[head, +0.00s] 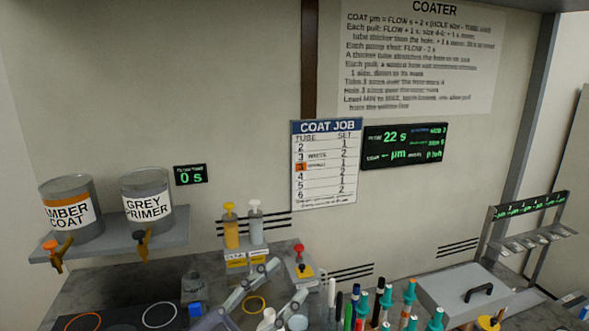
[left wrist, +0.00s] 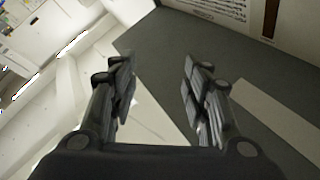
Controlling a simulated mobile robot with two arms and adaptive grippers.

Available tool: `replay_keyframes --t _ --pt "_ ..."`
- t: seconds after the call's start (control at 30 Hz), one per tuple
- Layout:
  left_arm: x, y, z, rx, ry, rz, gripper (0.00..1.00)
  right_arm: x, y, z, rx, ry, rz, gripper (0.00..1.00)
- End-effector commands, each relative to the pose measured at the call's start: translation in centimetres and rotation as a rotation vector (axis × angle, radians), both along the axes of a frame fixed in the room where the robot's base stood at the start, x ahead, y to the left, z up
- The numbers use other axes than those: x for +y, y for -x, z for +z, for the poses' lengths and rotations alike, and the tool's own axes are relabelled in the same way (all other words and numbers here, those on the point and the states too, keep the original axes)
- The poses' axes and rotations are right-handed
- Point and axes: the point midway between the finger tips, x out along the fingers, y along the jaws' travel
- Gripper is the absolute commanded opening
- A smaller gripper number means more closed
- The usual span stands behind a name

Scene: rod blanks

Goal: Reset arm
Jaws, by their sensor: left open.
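My left gripper (left wrist: 158,75) is open in the left wrist view. Its two dark fingers stand well apart, with nothing between them. Beyond them is a dark grey surface (left wrist: 200,45), with pale surfaces to the left. In the head view, pale grey jointed parts show low in the middle, over the bench; I cannot clearly make out the fingers there. My right gripper is in neither view.
Amber coat (head: 71,211) and grey primer (head: 147,197) tanks stand on a shelf (head: 190,238) at left. Two pump bottles (head: 231,229) stand behind the bench's middle. Several upright coloured rods and a grey lidded box (head: 462,294) crowd the right. A rack (head: 530,240) stands far right.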

Motion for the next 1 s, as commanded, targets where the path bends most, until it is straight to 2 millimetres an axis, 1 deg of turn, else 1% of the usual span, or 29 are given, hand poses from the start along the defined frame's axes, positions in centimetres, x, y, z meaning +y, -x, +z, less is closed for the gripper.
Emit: replay_keyframes --t 0.03,0.07,0.13,0.17,0.2,0.23,0.27,0.3,0.37,0.4,0.47,0.5,0.57,0.6,0.67,0.7,0.77,0.8,0.87,0.9,0.97,1.0 --pt "1.7 -0.7 0.0 0.036 0.064 0.088 0.44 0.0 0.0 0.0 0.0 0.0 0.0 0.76" --pt "2.8 -1.1 -0.1 0.057 0.094 0.144 0.44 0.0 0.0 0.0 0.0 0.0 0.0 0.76" --pt "5.5 -2.1 -0.9 0.121 0.152 0.276 0.44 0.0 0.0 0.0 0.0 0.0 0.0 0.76" --pt "6.7 -2.4 -1.6 0.155 0.172 0.331 0.44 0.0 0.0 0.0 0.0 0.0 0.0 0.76" --pt "8.3 -2.8 -2.6 0.206 0.194 0.404 0.44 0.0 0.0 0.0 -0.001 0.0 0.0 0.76" --pt "9.5 -2.9 -3.5 0.247 0.204 0.459 0.44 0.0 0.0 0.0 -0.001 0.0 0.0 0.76" --pt "10.6 -3.0 -4.5 0.29 0.212 0.511 0.44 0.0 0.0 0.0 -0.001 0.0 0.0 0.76" --pt "12.1 -3.0 -6.1 0.353 0.217 0.579 0.44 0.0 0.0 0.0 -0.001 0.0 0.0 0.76" --pt "14.1 -2.5 -8.8 0.455 0.212 0.672 0.44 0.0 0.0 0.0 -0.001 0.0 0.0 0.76" --pt "15.3 -2.0 -10.8 0.529 0.203 0.731 0.44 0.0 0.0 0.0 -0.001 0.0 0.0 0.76" --pt "16.8 -0.8 -13.9 0.648 0.176 0.807 0.44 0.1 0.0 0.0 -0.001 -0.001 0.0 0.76" --pt "17.7 0.2 -16.0 0.73 0.151 0.852 0.44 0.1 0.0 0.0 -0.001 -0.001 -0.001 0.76" --pt "18.7 2.2 -19.2 0.858 0.105 0.904 0.44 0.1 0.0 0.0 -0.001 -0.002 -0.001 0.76" --pt "19.2 3.8 -21.3 0.947 0.068 0.931 0.44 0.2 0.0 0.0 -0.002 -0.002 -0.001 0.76" --pt "19.7 6.4 -24.1 1.075 0.009 0.955 0.44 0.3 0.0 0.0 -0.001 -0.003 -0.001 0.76" --pt "19.7 8.2 -25.7 1.155 -0.032 0.962 0.44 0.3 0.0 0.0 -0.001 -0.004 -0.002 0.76" --pt "19.7 10.9 -27.8 1.265 -0.093 0.961 0.44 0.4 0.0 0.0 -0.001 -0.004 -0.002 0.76" --pt "19.6 12.6 -28.9 1.332 -0.134 0.953 0.44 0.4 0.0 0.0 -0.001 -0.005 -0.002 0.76" --pt "19.4 15.1 -30.3 1.424 -0.19 0.936 0.44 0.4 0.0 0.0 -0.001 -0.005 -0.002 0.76" --pt "19.2 16.7 -31.1 1.48 -0.226 0.92 0.44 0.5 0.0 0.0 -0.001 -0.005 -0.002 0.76" --pt "18.8 19.1 -32.0 1.557 -0.279 0.89 0.44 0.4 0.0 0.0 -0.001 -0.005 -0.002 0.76" --pt "18.6 20.7 -32.5 1.608 -0.313 0.868 0.44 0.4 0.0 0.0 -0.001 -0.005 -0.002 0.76"
